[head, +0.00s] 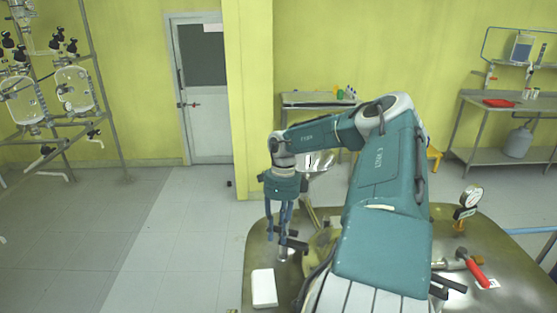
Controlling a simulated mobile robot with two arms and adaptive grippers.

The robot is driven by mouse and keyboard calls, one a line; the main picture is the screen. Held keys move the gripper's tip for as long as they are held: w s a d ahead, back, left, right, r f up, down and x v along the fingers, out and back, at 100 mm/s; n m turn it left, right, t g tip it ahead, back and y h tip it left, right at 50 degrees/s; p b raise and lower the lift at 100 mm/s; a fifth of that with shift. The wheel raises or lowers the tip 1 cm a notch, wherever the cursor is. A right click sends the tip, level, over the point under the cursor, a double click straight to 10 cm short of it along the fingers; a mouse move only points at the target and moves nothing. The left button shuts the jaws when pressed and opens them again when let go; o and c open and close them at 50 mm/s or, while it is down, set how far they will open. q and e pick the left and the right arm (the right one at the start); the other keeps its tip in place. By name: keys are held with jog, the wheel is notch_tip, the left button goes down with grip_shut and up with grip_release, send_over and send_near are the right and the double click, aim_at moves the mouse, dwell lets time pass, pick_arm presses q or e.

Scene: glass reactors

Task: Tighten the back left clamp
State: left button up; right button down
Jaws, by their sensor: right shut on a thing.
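My right gripper (280,222) points down over the left part of the metal reactor lid (256,250). Its blue fingers are closed at the back left clamp (293,243), whose dark handle shows beside and below the fingertips. The exact contact is small and partly hidden by the fingers. My right arm covers much of the middle of the lid. My left gripper is not in view.
A white block (264,288) lies at the lid's front left. A pressure gauge (472,196) and a red-handled valve (477,271) stand on the right. Glass reactors on a frame (75,90) are at far left. The floor on the left is clear.

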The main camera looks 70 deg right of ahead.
jog(key=shift+w+d+r, duration=0.15)
jog(key=shift+d+r, duration=0.05)
dwell(0.3)
jog(key=c, duration=1.5)
grip_release()
jog(key=shift+c, duration=0.2)
jog(key=shift+o, duration=0.3)
jog(key=shift+a, duration=0.1)
jog(key=shift+f, duration=0.1)
notch_tip(320, 180, up, 12)
jog(key=d, duration=0.2)
jog(key=shift+d, duration=0.15)
jog(key=shift+f, duration=0.15)
